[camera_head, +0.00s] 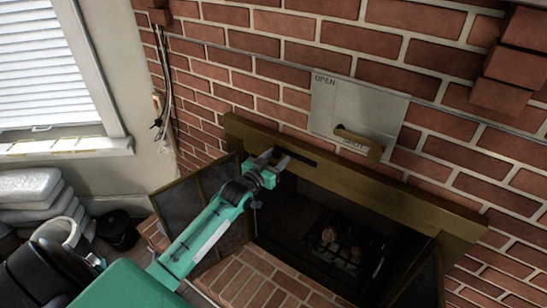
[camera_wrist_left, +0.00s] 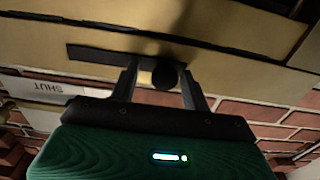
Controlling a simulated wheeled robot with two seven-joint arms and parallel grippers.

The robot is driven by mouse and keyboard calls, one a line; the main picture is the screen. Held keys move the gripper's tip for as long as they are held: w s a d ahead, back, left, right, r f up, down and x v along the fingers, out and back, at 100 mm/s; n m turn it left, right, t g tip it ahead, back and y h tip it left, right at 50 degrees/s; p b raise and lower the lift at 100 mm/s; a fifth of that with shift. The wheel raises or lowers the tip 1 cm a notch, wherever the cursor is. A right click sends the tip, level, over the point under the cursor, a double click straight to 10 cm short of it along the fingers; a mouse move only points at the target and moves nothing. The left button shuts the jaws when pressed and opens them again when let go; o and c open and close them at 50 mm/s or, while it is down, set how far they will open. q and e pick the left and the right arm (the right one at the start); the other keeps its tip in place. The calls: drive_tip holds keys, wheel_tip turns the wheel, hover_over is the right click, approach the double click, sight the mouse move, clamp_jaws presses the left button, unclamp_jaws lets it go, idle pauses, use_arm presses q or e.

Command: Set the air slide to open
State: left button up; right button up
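The air slide is a dark slot (camera_head: 303,159) in the brass top bar of the fireplace; the slot also shows in the wrist view (camera_wrist_left: 98,54). A dark round knob (camera_wrist_left: 166,75) is at the slot's right end in the wrist view. My left gripper (camera_head: 268,159) is at the slot's left part in the head view and hides the knob there. Its fingers (camera_wrist_left: 157,68) stand on both sides of the knob, with gaps visible, so it looks open around it. A pale plate (camera_head: 335,98) above reads OPEN at its upper left. SHUT shows upside down in the wrist view (camera_wrist_left: 62,88). My right gripper is out of view.
A brass piece (camera_head: 358,142) stands before the plate's lower right. Glass doors (camera_head: 200,200) are open on the dark firebox (camera_head: 330,240). The brick wall (camera_head: 430,55) is behind. White sacks (camera_head: 35,195) and a dark pot (camera_head: 118,230) stand left.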

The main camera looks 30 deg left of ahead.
use_arm(q)
drive_tip(key=shift+s+a, duration=0.1)
drive_tip(key=shift+s, duration=0.2)
drive_tip(key=s+b, duration=0.2)
drive_tip(key=s, duration=1.1)
drive_tip(key=shift+a+b, duration=0.4)
drive_tip(key=shift+a, duration=0.05)
drive_tip(key=shift+s, duration=0.1)
